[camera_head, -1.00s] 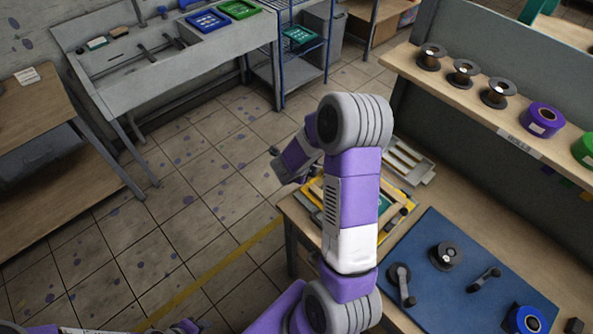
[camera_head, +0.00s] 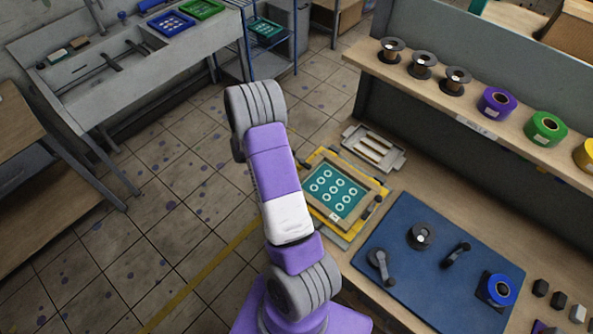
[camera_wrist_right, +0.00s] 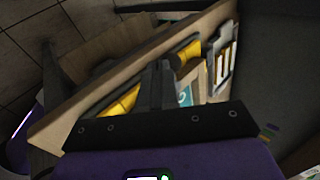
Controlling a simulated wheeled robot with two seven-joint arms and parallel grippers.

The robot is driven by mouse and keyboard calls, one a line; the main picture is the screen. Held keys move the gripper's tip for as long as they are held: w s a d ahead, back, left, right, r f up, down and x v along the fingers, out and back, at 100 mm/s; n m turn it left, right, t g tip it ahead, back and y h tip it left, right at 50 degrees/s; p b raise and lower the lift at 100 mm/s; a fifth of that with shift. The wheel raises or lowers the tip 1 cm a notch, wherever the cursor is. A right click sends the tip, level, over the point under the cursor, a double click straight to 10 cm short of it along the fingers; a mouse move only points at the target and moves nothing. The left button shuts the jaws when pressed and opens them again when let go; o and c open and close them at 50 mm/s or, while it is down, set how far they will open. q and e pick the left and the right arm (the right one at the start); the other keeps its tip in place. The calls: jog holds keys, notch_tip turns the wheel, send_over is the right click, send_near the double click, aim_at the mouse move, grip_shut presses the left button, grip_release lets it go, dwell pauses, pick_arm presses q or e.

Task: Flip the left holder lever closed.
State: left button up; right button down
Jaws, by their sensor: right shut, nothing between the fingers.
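A screen frame (camera_head: 375,190) with a teal sheet (camera_head: 333,188) of white rings lies on a yellow base (camera_head: 340,228) on the workbench. A small dark lever-like fitting (camera_head: 372,206) sits at its right edge. My arm covers the frame's left side, so a lever there is hidden or too small to tell. In the right wrist view my right gripper (camera_wrist_right: 160,68) is shut and empty. Its fingers point towards the yellow base (camera_wrist_right: 190,52) and teal sheet (camera_wrist_right: 184,96). Contact cannot be told. My left gripper is not in view.
A blue mat (camera_head: 400,290) holds a dark spool, two grey crank handles and a blue roll (camera_head: 499,289). A slotted grey tray (camera_head: 373,150) lies behind the frame. A shelf (camera_head: 410,85) with spools and tape rolls stands at the right. Floor is free at the left.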

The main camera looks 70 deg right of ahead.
dwell(0.5)
jog(key=w+a+f+p+v, duration=0.1)
jog(key=v, duration=1.2)
jog(key=shift+w+a+f+p, duration=0.2)
jog(key=shift+w+f+p, duration=0.1)
jog(key=shift+w, duration=0.05)
jog(key=w+a+f+n+t+y+b, duration=0.2)
jog(key=w+a+f+n+t+b, duration=0.2)
jog(key=a+f+n, duration=0.6)
jog(key=w+a+f+n+t+y+b, duration=0.2)
jog(key=w+a+f+n+t+b, duration=0.15)
jog(key=a+f+n, duration=0.65)
jog(key=s+a+f+n+g+y+b, duration=0.2)
jog(key=s+a+f+n, duration=0.3)
jog(key=a+n, duration=0.4)
jog(key=s+a+f+n+g+y+b, duration=0.1)
jog(key=s+a+f+n+y+b, duration=0.1)
jog(key=s+a+f+n+y, duration=0.3)
jog(key=s+a+n, duration=0.1)
jog(key=a+n, duration=0.3)
jog(key=shift+s+a+g+y, duration=0.3)
jog(key=shift+a+g, duration=0.05)
jog(key=shift+a, duration=0.05)
